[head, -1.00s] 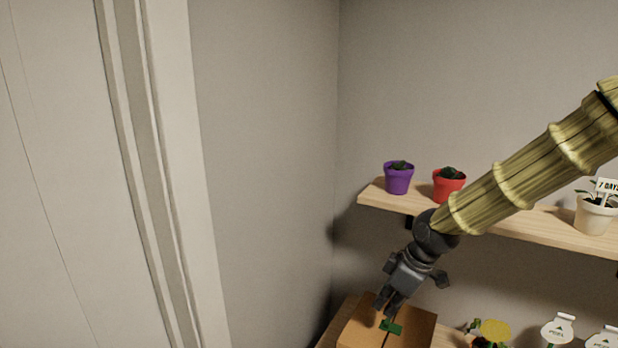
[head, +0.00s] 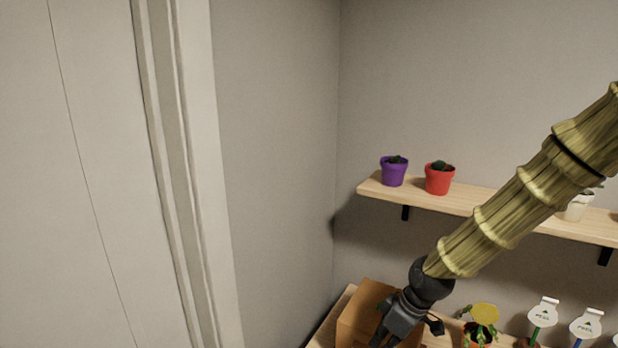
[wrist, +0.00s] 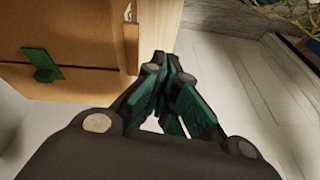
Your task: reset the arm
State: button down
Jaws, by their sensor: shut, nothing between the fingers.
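My gripper (head: 383,336) hangs low in the head view, in front of the cardboard box (head: 362,306) on the lower wooden surface. In the wrist view my gripper (wrist: 165,85) is shut, its dark green finger pads together with nothing between them. The box also fills the upper left of the wrist view (wrist: 90,25), with a green tab (wrist: 41,66) on it. The fingertips appear close to the box's edge; I cannot tell whether they touch it. In the head view my arm hides part of the box.
A wooden shelf (head: 470,203) holds a purple pot (head: 394,173), a red pot (head: 439,180) and a white pot (head: 577,208) partly behind my arm. Below, a plant with a yellow disc (head: 484,314) and white labels (head: 543,313) stand right of the box. A wall is left.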

jog(key=s+f+m+g+b, duration=0.1)
jog(key=s+f+m, duration=0.2)
jog(key=s+f, duration=0.7)
jog(key=s+f+m, duration=0.3)
jog(key=s+f, duration=0.2)
jog(key=f, duration=0.8)
jog(key=s+d+f+m+h, duration=0.1)
jog(key=s+d+f+m, duration=0.1)
jog(key=s+f, duration=0.3)
jog(key=s+d+f+m+h+b, duration=0.1)
jog(key=s+f, duration=0.4)
jog(key=s, duration=0.7)
jog(key=shift+d+f+m+h, duration=0.2)
jog(key=shift+d+m+h, duration=0.5)
jog(key=shift+d, duration=0.65)
jog(key=shift+s, duration=0.1)
